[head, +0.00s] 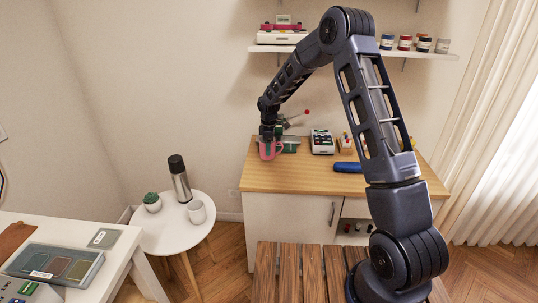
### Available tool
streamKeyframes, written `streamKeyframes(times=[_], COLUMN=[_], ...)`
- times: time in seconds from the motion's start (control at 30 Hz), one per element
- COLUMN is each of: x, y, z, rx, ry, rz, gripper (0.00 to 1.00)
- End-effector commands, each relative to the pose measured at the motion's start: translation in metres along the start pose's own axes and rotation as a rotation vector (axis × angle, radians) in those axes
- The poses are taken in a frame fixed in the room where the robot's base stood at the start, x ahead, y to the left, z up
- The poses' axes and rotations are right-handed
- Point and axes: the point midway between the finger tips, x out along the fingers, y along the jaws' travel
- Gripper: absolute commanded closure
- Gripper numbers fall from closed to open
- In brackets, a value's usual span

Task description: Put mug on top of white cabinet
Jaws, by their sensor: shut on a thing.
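A pink mug (269,151) is at the left end of the wooden top of the white cabinet (285,218). My gripper (268,139) points down from above and is shut on the pink mug. The fingers are small here and partly hidden by the mug. I cannot tell whether the mug's base touches the wooden top or hangs just above it. A second mug, white (196,211), stands on the round white side table (168,237) to the left.
A dark flask (180,180) and a plant pot (152,203) stand on the side table. The cabinet top's front middle is clear.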

Motion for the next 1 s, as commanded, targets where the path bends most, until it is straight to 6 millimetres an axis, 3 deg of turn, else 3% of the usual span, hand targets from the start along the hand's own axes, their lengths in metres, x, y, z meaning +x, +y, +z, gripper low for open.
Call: streamKeyframes(times=[0.17, 0.5, 0.87, 0.9, 1.0], x=[0.008, 0.047, 0.050, 0.050, 0.050], y=[0.000, 0.000, 0.000, 0.000, 0.000], z=[-0.001, 0.000, 0.000, 0.000, 0.000], rx=[0.000, -0.001, 0.000, 0.000, 0.000], ry=[0.001, 0.000, 0.001, 0.001, 0.001], rz=[0.001, 0.000, 0.001, 0.001, 0.001], gripper=[0.61, 0.61, 0.61, 0.26, 0.08])
